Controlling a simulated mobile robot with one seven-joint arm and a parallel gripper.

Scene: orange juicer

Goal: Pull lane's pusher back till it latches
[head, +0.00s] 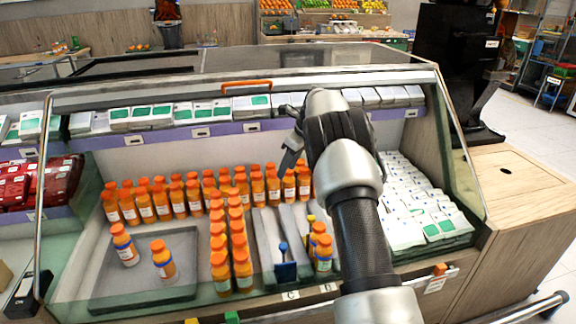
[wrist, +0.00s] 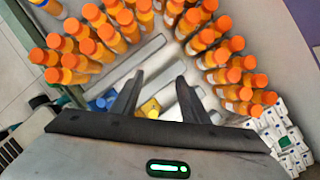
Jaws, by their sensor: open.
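A blue pusher (head: 285,264) stands at the front of an empty grey lane in the case; it also shows in the wrist view (wrist: 103,102). A yellow pusher (head: 311,220) is in the lane to its right, partly hidden behind bottles. In the wrist view the yellow pusher (wrist: 150,108) appears between my finger bases, and the blue one lies left of the left finger. My gripper (head: 290,150) is open and empty above the lanes; its two fingers are spread in the wrist view (wrist: 159,77). I cannot tell its height above the pushers.
Rows of orange-capped bottles (head: 230,235) flank the lanes. Two bottles stand on a dark tray (head: 130,285) at left. White cartons (head: 425,215) fill the right side.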

